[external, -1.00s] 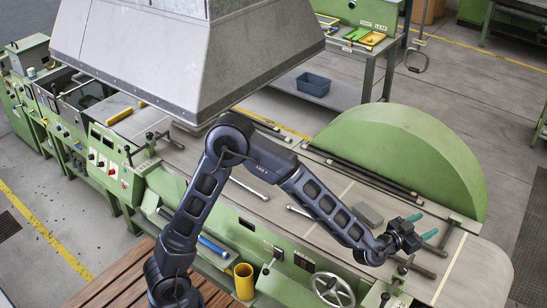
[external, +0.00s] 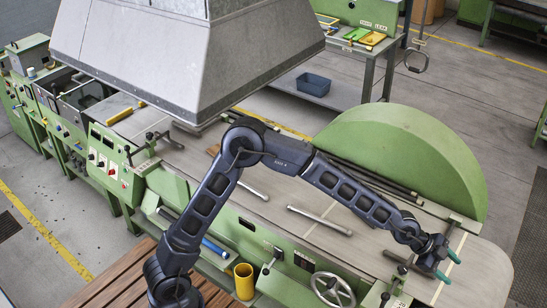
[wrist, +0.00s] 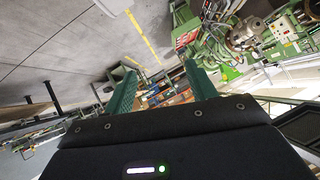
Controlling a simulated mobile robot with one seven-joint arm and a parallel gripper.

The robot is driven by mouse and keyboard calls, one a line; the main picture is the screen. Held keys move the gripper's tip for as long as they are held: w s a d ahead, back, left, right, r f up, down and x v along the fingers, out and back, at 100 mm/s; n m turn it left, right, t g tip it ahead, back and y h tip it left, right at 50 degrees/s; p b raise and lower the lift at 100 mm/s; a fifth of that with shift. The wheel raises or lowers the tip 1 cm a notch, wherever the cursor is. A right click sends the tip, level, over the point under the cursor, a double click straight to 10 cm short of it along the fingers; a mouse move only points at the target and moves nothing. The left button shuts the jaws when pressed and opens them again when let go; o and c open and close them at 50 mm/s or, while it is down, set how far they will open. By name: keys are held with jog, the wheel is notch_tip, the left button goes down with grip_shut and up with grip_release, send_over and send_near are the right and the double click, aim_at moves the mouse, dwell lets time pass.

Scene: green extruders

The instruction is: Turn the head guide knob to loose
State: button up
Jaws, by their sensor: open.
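My gripper (external: 449,267) is open and empty at the right end of the green machine. Its two teal fingers point right and toward the front edge in the external view. In the wrist view my gripper (wrist: 160,82) has its fingers spread, with nothing between them but distant floor and machinery. A small black knob (external: 402,269) on a lever stands at the machine's front right, left of the fingers and apart from them. Another black knob (external: 385,297) sits lower, near the bottom edge. I cannot tell which is the head guide knob, and no label is readable.
A metal handwheel (external: 332,290) and a yellow cup (external: 244,281) are on the machine's front. A large green semicircular guard (external: 410,150) rises behind my arm. Loose metal bars (external: 320,220) lie on the machine bed. A grey hood (external: 180,60) hangs at upper left.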

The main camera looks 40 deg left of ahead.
jog(key=a+f+m+g+y, duration=0.3)
jog(key=a+m+y, duration=0.1)
jog(key=y, duration=0.1)
jog(key=m+y, duration=0.3)
jog(key=y, duration=0.2)
send_near(408, 271)
notch_tip(408, 271, down, 8)
jog(key=shift+s+d+f, duration=0.15)
jog(key=shift+f, duration=0.1)
